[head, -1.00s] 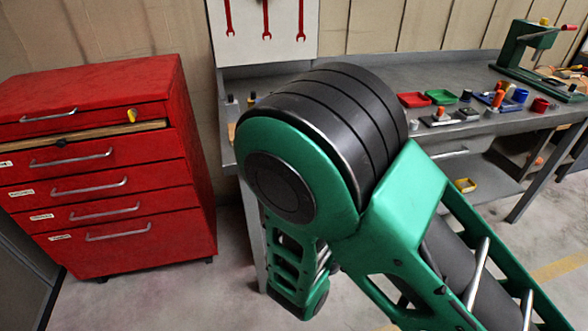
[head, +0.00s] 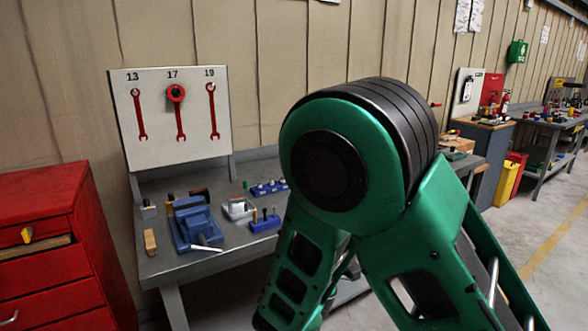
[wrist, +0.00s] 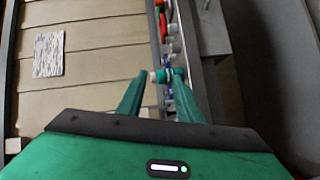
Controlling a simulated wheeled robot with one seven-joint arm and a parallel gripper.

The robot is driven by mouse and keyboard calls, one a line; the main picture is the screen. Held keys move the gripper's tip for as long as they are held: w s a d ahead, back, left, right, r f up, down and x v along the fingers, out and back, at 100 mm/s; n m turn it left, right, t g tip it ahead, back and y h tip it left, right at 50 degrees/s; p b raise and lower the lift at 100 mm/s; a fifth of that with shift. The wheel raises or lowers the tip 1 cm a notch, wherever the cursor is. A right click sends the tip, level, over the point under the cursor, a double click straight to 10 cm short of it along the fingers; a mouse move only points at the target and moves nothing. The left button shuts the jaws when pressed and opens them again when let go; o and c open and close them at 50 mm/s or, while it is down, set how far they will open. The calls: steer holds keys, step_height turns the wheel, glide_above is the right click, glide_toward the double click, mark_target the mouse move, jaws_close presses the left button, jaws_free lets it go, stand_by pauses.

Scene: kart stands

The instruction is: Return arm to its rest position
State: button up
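My green arm with its black ringed elbow (head: 365,150) fills the middle of the head view, bent, with one link slanting down left and one down right. My gripper is outside the head view. In the wrist view my gripper (wrist: 160,76) shows two green fingers leaning towards each other at the tips. A small teal and white shape lies between the tips; I cannot tell whether it is held, part of the fingers, or behind them. Blurred bench items and the panelled wall lie beyond.
A red drawer cabinet (head: 50,235) stands at left. The grey workbench (head: 165,268) carries a blue vise (head: 193,225) and small parts. A wrench board (head: 155,148) stands behind it. A second bench (head: 545,124) is far right. Floor at right (head: 540,225) looks clear.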

steer(key=s+d+m+g+h, duration=0.2)
steer(key=d+m+g+h, duration=0.55)
steer(key=d, duration=1.55)
steer(key=s+d+f+m+g, duration=0.1)
steer(key=s+d+m+g, duration=0.2)
steer(key=s+d+m, duration=0.7)
steer(key=s+d+m+g+y, duration=0.1)
steer(key=s+m+g+y, duration=0.1)
steer(key=s, duration=1.1)
steer(key=s+d+r+m+g+y, duration=0.1)
steer(key=s+g+y, duration=0.3)
steer(key=s, duration=1)
steer(key=shift+d+r+m+y, duration=0.3)
steer(key=shift+d+y, duration=0.2)
steer(key=shift+y, duration=0.75)
